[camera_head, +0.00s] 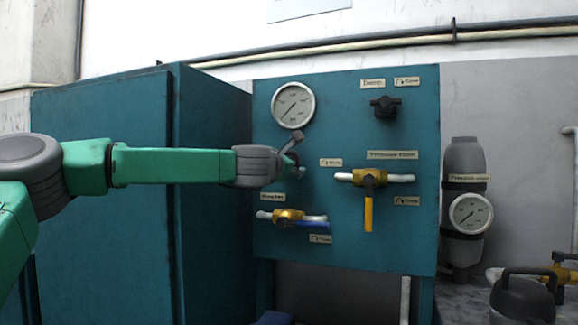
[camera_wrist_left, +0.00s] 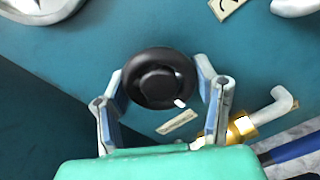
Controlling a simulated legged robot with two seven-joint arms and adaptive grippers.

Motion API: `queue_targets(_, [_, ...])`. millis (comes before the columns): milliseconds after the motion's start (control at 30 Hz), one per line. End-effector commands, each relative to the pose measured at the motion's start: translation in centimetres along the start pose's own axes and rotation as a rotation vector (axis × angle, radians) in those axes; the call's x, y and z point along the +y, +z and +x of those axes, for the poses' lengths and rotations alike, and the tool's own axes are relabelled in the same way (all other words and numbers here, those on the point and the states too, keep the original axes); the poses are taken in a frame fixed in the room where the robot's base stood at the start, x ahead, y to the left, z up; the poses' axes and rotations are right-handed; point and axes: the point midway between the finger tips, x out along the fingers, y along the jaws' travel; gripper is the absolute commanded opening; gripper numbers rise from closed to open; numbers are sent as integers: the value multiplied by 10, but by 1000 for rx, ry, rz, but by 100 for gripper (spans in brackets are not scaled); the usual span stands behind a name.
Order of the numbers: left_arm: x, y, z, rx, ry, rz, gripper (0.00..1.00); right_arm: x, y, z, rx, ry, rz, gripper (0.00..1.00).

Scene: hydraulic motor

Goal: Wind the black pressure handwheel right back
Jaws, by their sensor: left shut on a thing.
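The black handwheel (camera_wrist_left: 158,78) is a round disc with a raised hub, on the teal panel. It carries a small white mark at its lower right rim in the left wrist view. My left gripper (camera_head: 299,156) reaches in from the left, below the panel's pressure gauge (camera_head: 293,105). In the wrist view its fingers stand on either side of the wheel, shut on its rim. My right gripper is in neither view.
A brass valve with a yellow lever (camera_head: 368,212) is to the right. A brass valve with a blue lever (camera_head: 290,216) sits just below my gripper. A black knob (camera_head: 385,107) is at the upper right. A grey cylinder (camera_head: 463,160) with a gauge stands beside the panel.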

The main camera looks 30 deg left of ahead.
Motion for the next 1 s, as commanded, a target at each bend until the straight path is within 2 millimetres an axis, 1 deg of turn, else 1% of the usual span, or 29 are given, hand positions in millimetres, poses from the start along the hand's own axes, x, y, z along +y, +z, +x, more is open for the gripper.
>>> queue_targets(33, [-6, -7, 1, 11, -10, 0, 26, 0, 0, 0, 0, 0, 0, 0])
queue_targets(67, [-6, -7, 1, 11, -10, 0, 26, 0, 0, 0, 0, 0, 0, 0])
queue_targets(100, [-5, -7, 1, 11, -10, 0, 68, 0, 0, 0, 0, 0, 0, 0])
queue_targets(133, [-5, -7, 1, 10, -9, 0, 77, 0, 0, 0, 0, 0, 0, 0])
queue_targets(400, [-1, -2, -2, 3, -3, 0, 77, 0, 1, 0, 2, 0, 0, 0])
queue_targets(533, [-1, 0, -11, 0, -3, 0, 77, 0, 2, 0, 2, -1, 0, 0])
queue_targets(667, [-1, -1, -34, 0, -4, -1, 77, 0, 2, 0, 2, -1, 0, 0])
queue_targets(800, [-1, -2, -65, 1, -5, -1, 77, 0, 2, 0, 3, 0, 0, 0])
queue_targets(900, [-2, -4, -85, 3, -6, -1, 77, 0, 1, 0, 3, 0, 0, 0])
queue_targets(1000, [-2, -5, -100, 6, -6, -1, 77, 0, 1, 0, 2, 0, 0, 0])
